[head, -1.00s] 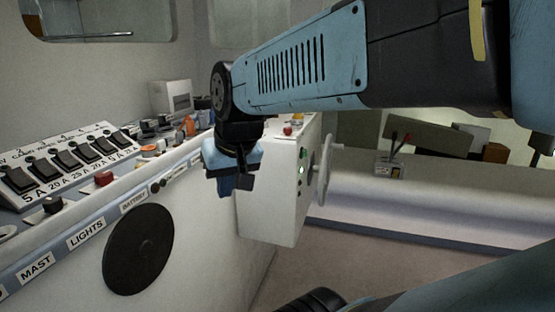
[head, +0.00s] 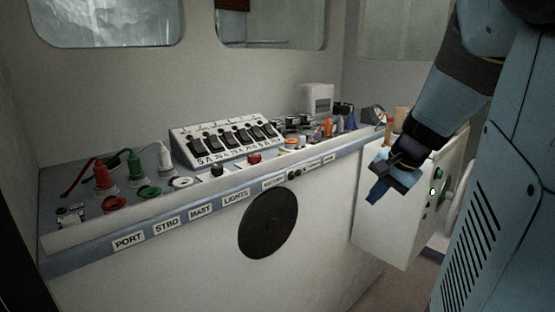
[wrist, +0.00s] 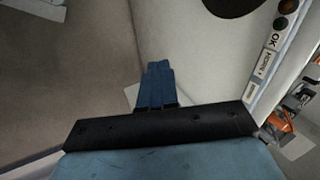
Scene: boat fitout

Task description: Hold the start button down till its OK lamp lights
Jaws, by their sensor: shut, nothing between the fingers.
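My gripper (head: 377,192) is shut and empty, pointing down in front of the white box at the console's right end. Its blue fingers (wrist: 157,84) are together in the wrist view, apart from any control. I cannot read which control is the start button.
The console (head: 150,262) carries a sloped switch panel (head: 225,140), red and green plugs (head: 102,176) and several small knobs. A dark round disc (head: 268,224) is on its front. A wheel (head: 458,200) is beside the white box. Floor in front is open.

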